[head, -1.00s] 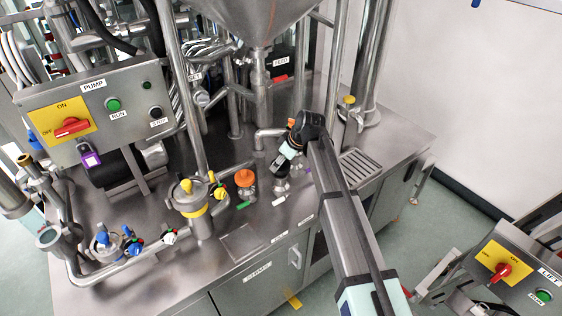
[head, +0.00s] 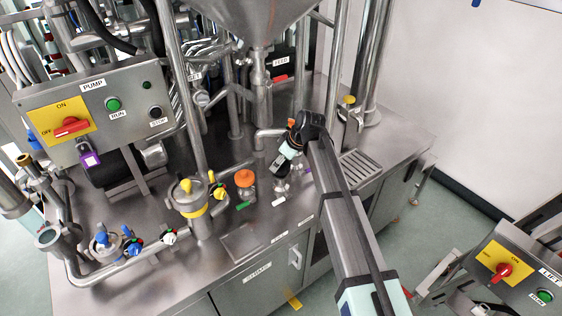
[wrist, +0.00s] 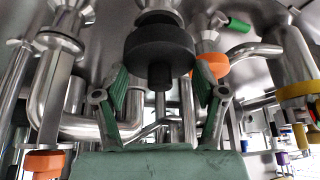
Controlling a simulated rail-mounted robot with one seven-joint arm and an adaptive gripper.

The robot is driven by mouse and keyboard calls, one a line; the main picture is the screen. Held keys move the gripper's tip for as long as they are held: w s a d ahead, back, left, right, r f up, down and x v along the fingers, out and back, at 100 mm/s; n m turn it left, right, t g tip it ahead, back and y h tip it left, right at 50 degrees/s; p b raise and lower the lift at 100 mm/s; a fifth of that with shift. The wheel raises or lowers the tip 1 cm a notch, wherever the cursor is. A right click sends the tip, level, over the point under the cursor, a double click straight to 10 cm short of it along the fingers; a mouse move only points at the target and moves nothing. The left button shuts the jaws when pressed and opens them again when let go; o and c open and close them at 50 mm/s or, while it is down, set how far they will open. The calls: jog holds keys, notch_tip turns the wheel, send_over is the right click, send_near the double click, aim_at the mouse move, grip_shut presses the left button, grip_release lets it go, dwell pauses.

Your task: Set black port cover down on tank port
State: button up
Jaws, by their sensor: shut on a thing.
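The black port cover (wrist: 159,48) is a round black disc with a short stem, large in the middle of the wrist view. My gripper (wrist: 160,86) has green-padded fingers on both sides of it, shut on the cover, with the stem between them. A metal port end (wrist: 160,8) shows just beyond the cover; I cannot tell whether they touch. In the head view my gripper (head: 279,169) points down over a small metal port (head: 280,187) on the steel counter. The cover is hard to make out there.
An orange-capped port (head: 247,180) stands just left of my gripper. Further left are a steel vessel with a yellow band (head: 191,207) and blue-handled valves (head: 131,244). The hopper (head: 250,18) and its pipe rise behind. A drain grate (head: 360,165) lies to the right.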

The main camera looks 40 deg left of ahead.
aim_at(283, 165)
jog(key=shift+f+b, duration=0.95)
jog(key=shift+f, duration=0.8)
dwell(0.7)
jog(key=shift+r, duration=0.35)
dwell(0.4)
jog(key=shift+f+b, duration=0.35)
jog(key=shift+b, duration=0.1)
dwell(2.0)
jog(key=shift+r, duration=0.45)
dwell(0.4)
jog(key=shift+r+p, duration=1.25)
jog(key=shift+r, duration=1.5)
